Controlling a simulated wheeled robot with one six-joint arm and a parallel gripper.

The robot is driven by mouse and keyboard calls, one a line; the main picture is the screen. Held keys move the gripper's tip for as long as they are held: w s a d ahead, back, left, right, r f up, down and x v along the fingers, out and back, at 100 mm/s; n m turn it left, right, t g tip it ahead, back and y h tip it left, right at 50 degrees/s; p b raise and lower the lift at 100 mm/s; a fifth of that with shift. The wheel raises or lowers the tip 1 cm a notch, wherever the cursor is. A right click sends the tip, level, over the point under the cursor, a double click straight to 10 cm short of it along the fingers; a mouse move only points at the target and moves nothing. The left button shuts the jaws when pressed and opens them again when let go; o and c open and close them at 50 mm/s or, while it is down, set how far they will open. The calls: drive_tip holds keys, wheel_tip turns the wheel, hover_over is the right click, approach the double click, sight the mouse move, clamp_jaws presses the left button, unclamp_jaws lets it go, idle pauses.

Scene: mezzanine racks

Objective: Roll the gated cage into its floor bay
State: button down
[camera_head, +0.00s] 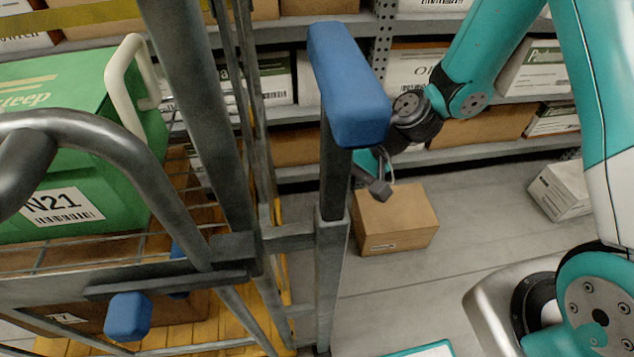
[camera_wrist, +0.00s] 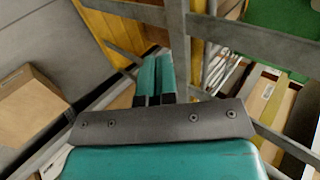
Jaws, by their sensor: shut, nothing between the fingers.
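The cage (camera_head: 190,100) stands close on the left in the head view, with grey tube bars and a yellow slatted base. A blue grip (camera_head: 348,85) tops one upright post, and a smaller blue knob (camera_head: 128,316) sits lower on the frame. In the wrist view the cage's grey bars (camera_wrist: 250,40) and yellow parts lie just beyond my gripper (camera_wrist: 156,62). My gripper's two teal fingers are together and empty, beside the cage frame; I cannot tell whether they touch it. In the head view the gripper is mostly hidden behind the blue grip. I cannot make out the floor bay.
A green tote (camera_head: 60,140) labelled N21 rides in the cage. A cardboard box (camera_head: 395,220) and a pale box (camera_head: 562,190) stand on the floor before the shelf rack (camera_head: 460,150), which is loaded with cartons.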

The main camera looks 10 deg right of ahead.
drive_tip(key=a+f, duration=0.5)
drive_tip(key=a, duration=0.5)
drive_tip(key=shift+w+f+b, duration=0.15)
drive_tip(key=shift+f+b, duration=0.1)
drive_tip(key=shift+b, duration=0.05)
